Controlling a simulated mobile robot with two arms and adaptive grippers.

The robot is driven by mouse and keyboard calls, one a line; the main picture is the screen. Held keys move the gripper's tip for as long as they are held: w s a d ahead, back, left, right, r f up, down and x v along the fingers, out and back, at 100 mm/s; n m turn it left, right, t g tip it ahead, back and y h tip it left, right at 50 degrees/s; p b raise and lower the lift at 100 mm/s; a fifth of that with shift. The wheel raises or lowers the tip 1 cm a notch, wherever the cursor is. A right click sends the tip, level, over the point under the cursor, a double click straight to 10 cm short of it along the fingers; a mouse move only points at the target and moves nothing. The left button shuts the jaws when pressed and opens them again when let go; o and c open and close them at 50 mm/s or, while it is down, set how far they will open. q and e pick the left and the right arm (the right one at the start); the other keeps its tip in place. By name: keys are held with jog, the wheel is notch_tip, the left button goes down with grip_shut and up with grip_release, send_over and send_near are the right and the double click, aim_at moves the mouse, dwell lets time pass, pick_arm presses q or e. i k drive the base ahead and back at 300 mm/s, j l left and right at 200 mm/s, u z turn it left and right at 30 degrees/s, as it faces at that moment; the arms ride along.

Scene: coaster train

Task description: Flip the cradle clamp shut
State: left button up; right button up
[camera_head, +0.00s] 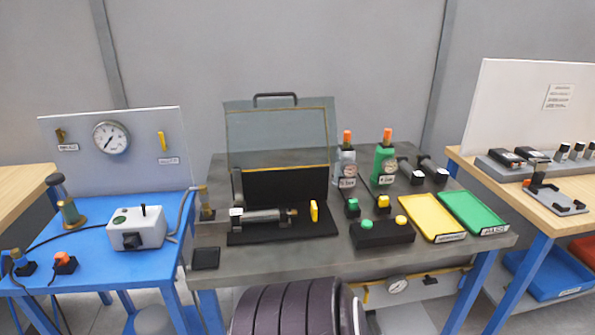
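A dark metal cylinder (263,216) lies in a black cradle (285,236) on the grey middle bench. A small yellow lever (314,211) stands upright at the cradle's right end; it looks like the clamp handle, but the clamp's exact position is too small to tell. A clear lidded cover (282,135) with a black handle stands raised behind the cradle. Neither of my grippers is in view, and nothing is seen touching the cradle.
Right of the cradle stand a grey bottle (346,165), a green bottle (385,163), a black button box (382,234), a yellow tray (432,217) and a green tray (473,212). A black pad (206,258) lies front left. Blue bench left holds a white control box (136,229).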

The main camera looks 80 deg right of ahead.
aim_at(236, 170)
jog(key=z, duration=2.45)
jog(key=l+u, duration=0.4)
jog(key=l, duration=0.35)
jog(key=l+u, duration=0.35)
jog(key=l, duration=0.45)
jog(key=k+l+u, duration=0.1)
jog(key=l+u, duration=0.3)
jog(key=l, duration=0.35)
